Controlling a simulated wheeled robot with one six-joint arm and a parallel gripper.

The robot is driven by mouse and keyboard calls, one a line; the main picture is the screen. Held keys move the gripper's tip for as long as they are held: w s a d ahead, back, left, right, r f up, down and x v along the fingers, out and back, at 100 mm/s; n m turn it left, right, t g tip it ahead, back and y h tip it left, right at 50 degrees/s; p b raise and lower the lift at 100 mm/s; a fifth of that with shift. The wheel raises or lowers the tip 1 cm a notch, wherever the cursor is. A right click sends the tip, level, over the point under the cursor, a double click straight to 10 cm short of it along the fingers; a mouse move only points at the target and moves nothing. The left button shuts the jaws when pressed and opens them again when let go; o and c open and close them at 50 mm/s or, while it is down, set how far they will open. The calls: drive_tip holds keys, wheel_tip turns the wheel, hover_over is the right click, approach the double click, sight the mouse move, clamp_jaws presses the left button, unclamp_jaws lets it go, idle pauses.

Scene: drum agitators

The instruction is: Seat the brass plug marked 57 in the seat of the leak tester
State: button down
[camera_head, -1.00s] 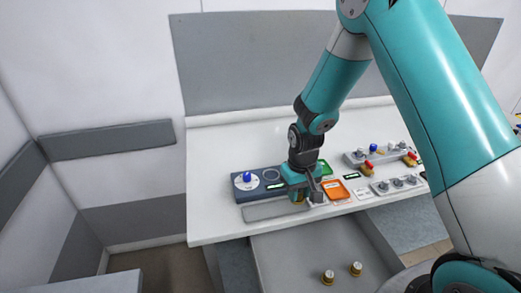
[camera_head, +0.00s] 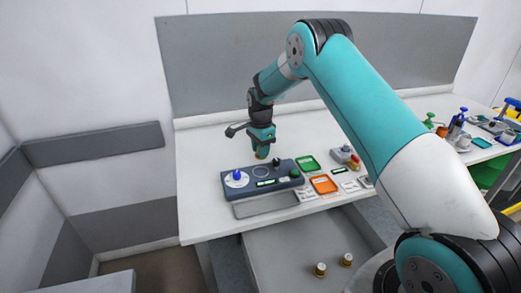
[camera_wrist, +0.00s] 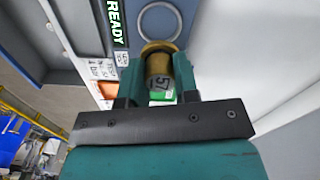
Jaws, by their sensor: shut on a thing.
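My gripper (camera_head: 262,146) is shut on a brass plug (camera_wrist: 159,66) whose grey end reads 57 in the wrist view. The plug also shows in the head view (camera_head: 262,155) as a small golden piece under the jaws. In the wrist view the seat ring (camera_wrist: 161,20) is bare and apart from the plug. The display (camera_wrist: 116,22) reads READY.
A green tray (camera_head: 307,163) and an orange tray (camera_head: 324,184) lie right of the tester. A grey flat tray (camera_head: 266,205) lies in front. Two brass plugs (camera_head: 320,269) (camera_head: 346,260) stand in the open drawer below. Table behind the tester is clear.

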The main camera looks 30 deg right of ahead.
sight(260, 172)
drive_tip(key=shift+f+b, duration=1.75)
drive_tip(key=shift+f, duration=1.2)
drive_tip(key=shift+f+b, duration=0.4)
drive_tip(key=shift+b, duration=0.05)
drive_tip(key=c, duration=0.8)
unclamp_jaws()
drive_tip(key=o, duration=0.3)
drive_tip(key=shift+r+p, duration=2.2)
drive_tip(key=shift+r, duration=1.55)
